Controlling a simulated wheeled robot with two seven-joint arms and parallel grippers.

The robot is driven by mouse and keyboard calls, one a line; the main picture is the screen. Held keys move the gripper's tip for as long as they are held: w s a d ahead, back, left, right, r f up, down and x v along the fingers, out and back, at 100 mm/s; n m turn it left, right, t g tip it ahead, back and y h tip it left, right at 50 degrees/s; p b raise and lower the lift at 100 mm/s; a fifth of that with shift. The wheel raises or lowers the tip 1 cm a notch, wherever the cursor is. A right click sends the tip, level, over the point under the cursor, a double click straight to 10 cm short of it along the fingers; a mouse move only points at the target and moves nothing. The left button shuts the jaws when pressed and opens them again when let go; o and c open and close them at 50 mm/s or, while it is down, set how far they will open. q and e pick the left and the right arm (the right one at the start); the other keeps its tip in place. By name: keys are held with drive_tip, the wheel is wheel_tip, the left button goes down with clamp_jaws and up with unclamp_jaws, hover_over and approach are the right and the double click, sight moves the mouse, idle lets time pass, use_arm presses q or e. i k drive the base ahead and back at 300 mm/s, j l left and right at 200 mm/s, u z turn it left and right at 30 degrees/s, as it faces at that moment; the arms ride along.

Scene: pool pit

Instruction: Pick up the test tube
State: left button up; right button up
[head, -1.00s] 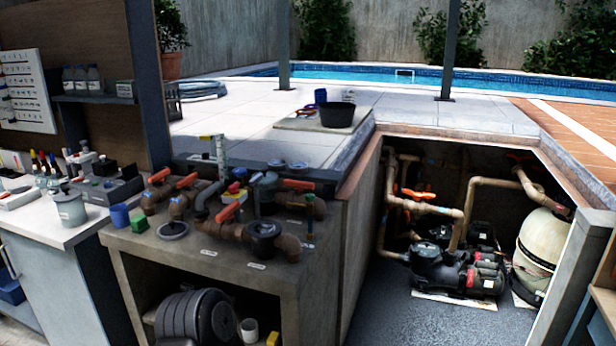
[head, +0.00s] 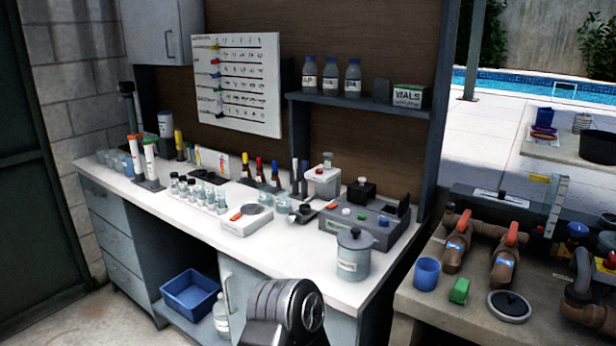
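Neither of my grippers is in view. A grey rounded part of my own arm shows at the bottom centre, well apart from the tubes.
The white counter (head: 290,262) also holds dropper bottles (head: 261,172), a grey device (head: 362,222) and a lidded grey pot (head: 355,253). A shelf (head: 355,101) with bottles overhangs its back right. A blue bin (head: 190,293) sits below. The counter's front strip is mostly clear.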

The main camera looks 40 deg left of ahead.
sight(210, 189)
drive_tip(key=i+j, duration=0.1)
drive_tip(key=j, duration=3.8)
drive_tip(key=i+j, duration=0.1)
drive_tip(key=j, duration=0.3)
drive_tip(key=i+j, duration=0.1)
drive_tip(key=j, duration=0.35)
